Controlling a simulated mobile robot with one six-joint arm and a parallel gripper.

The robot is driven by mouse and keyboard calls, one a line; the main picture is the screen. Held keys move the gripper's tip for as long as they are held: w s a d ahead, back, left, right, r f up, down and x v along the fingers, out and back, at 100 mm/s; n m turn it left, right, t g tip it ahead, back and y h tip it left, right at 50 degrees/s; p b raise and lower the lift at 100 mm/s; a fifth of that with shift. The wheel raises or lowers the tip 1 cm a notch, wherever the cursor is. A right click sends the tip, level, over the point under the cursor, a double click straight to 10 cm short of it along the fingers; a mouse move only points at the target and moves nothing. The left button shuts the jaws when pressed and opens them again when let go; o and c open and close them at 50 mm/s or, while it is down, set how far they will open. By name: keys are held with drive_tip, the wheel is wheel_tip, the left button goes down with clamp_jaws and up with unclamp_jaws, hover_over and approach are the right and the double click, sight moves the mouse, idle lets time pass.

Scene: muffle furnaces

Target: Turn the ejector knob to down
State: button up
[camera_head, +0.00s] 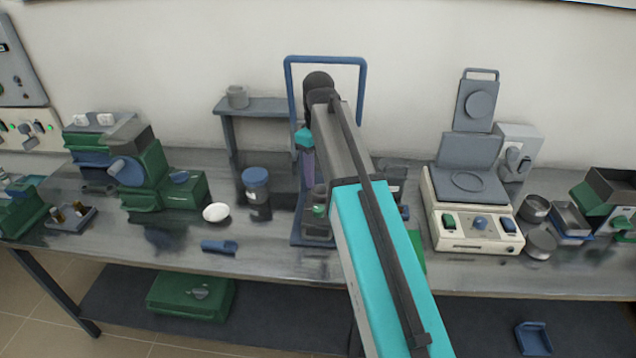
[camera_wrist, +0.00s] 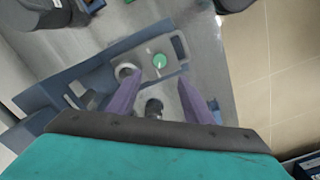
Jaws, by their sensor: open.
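Which of these is the ejector knob I cannot tell. My gripper (camera_wrist: 160,79) is open and empty, its two purple fingers apart and pointing at the panel. The green knob shows just beyond the fingertips, between their lines. Contact is not visible. In the head view the purple fingers (camera_head: 308,168) point down above the green knob (camera_head: 318,210), and my arm hides much of the device.
The blue device's tall frame (camera_head: 326,60) rises behind my arm. A blue-lidded jar (camera_head: 256,185) and a white dish (camera_head: 216,212) stand to its left. A cream hot-plate-like unit (camera_head: 472,232) stands to the right. A blue piece (camera_head: 219,246) lies near the bench's front edge.

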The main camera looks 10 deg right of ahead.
drive_tip(key=shift+r, duration=0.85)
